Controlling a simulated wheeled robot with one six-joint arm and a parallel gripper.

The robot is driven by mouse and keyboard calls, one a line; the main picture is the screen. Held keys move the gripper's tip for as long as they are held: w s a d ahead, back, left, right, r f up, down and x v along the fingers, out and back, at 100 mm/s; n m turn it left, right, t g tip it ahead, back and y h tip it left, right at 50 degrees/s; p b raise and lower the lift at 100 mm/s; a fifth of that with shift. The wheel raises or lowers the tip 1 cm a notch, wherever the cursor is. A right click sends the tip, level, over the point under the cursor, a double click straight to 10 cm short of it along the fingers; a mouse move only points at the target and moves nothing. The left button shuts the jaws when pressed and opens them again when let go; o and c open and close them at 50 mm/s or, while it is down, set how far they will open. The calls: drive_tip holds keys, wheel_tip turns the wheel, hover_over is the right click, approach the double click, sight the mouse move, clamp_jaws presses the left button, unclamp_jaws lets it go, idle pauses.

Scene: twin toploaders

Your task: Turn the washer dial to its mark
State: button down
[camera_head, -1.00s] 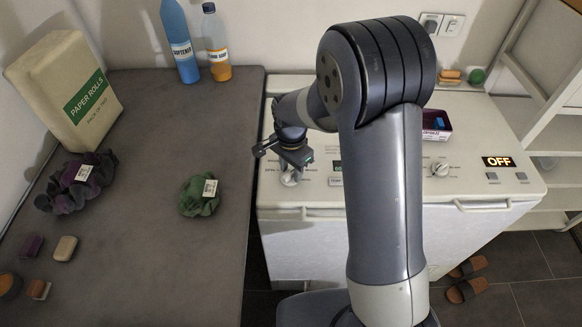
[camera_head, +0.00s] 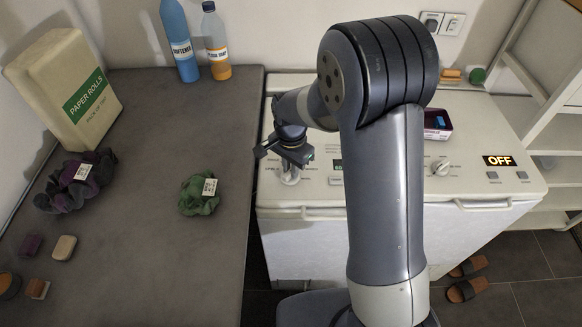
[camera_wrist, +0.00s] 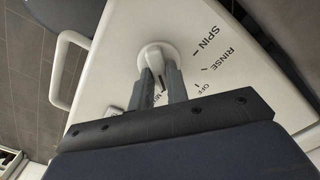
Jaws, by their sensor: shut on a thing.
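The washer dial (camera_wrist: 155,57) is a round white knob on the washer's top panel, between my gripper's fingers in the wrist view. My gripper (camera_wrist: 160,75) is shut on this dial from above. A dark pointer line shows on the dial between the fingers. Printed words SPIN, RINSE and OFF with tick marks lie around it; another word is partly hidden by a finger. In the head view my gripper (camera_head: 291,168) is over the left part of the left machine (camera_head: 300,240), and the dial (camera_head: 290,177) shows just below it.
A second white dial (camera_head: 441,168) and a lit OFF display (camera_head: 497,161) are on the right machine. A pink box (camera_head: 437,124) stands behind them. A dark counter (camera_head: 150,250) to the left holds a green scrunchie (camera_head: 199,194) and bottles.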

drive_tip(key=n+b, duration=0.1)
drive_tip(key=n, duration=0.2)
drive_tip(key=shift+n, duration=0.4)
drive_tip(key=shift+a+n+b, duration=0.15)
drive_tip(key=shift+n+b, duration=0.4)
drive_tip(key=shift+n, duration=1.35)
drive_tip(key=c, duration=1.4)
unclamp_jaws()
drive_tip(key=shift+w+r, duration=0.1)
wheel_tip(320, 180, up, 11)
drive_tip(key=shift+f+b, duration=0.15)
drive_tip(key=shift+b, duration=0.25)
